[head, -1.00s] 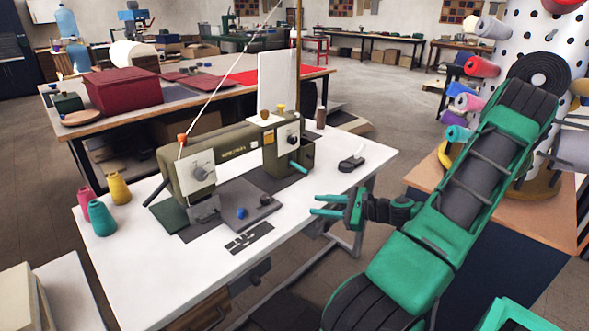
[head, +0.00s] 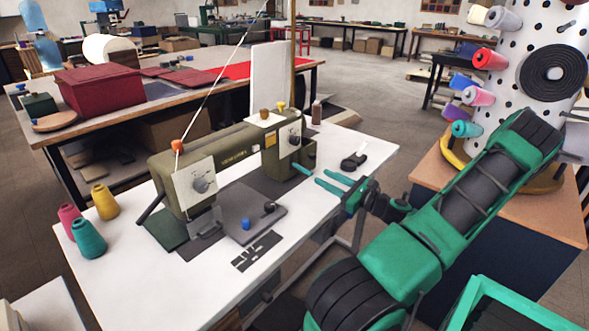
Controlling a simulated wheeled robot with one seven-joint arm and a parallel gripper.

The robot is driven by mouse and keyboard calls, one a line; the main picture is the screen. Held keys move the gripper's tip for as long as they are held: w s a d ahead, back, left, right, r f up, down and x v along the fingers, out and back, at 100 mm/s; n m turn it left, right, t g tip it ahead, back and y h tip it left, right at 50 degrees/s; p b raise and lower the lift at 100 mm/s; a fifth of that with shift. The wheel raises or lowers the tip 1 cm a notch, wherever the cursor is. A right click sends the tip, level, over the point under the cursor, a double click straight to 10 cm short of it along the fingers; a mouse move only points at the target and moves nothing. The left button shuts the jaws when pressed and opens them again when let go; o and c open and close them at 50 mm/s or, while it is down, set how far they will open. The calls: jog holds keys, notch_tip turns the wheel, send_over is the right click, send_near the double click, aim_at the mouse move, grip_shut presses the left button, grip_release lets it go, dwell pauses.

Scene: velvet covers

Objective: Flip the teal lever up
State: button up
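The teal lever (head: 303,169) sticks out from the right end of the olive sewing machine (head: 235,157), pointing to the right and slightly down. My gripper (head: 322,178) is green and open, its two fingers spread with nothing between them. It reaches in from the right over the white table (head: 202,294). Its fingertips point left toward the lever and are close to its free end in the picture. I cannot tell whether they touch or how far apart they are in depth.
A black-and-white tool (head: 354,160) lies on the table just behind my gripper. Teal (head: 88,238), yellow (head: 105,202) and pink thread cones stand at the table's left end. A pegboard drum with rolls (head: 505,85) stands at the right. The front right tabletop is clear.

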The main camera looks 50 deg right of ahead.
aim_at(292, 165)
jog(key=w, duration=0.3)
jog(key=w+a, duration=0.1)
jog(key=w, duration=0.6)
jog(key=shift+w+a, duration=0.3)
jog(key=shift+w, duration=0.05)
grip_shut()
